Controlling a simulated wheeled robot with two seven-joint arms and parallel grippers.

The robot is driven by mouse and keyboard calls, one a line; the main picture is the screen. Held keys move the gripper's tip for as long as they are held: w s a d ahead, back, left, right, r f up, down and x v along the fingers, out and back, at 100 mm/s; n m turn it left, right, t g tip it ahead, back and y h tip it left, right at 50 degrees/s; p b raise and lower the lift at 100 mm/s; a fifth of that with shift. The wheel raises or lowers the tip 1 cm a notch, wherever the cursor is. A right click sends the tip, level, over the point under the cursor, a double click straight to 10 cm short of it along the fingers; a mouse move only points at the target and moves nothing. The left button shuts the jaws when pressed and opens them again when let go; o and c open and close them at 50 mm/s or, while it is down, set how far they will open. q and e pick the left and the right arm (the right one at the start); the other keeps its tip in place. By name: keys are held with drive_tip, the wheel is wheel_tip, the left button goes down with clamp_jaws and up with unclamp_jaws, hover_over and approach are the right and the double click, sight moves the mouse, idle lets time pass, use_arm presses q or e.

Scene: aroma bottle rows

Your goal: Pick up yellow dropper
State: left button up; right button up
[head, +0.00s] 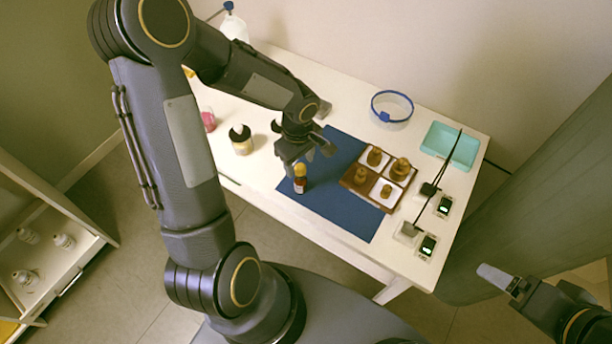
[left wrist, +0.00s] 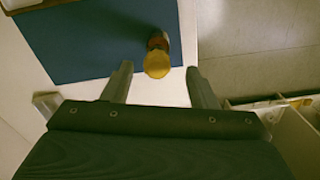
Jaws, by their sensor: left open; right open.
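The yellow dropper (head: 299,171) is a small amber bottle with a yellow top and a pale label, standing upright near the left edge of the blue mat (head: 340,211). My left gripper (head: 304,155) is just above and behind it in the head view, fingers pointing down. In the left wrist view the dropper's yellow top (left wrist: 157,65) shows between the tips of the two open fingers (left wrist: 160,72), with a gap on each side. I cannot tell the height gap. My right gripper (head: 496,278) is open and empty at the lower right, away from the table.
A dark-and-pale jar (head: 240,146) and a pink item (head: 208,121) stand left.

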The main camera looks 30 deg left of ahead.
sight(300, 167)
use_arm(q)
drive_tip(key=f, duration=0.2)
drive_tip(key=f+p, duration=0.1)
drive_tip(key=f, duration=0.2)
drive_tip(key=shift+w+f, duration=0.2)
drive_tip(key=shift+f, duration=0.15)
drive_tip(key=c, duration=0.7)
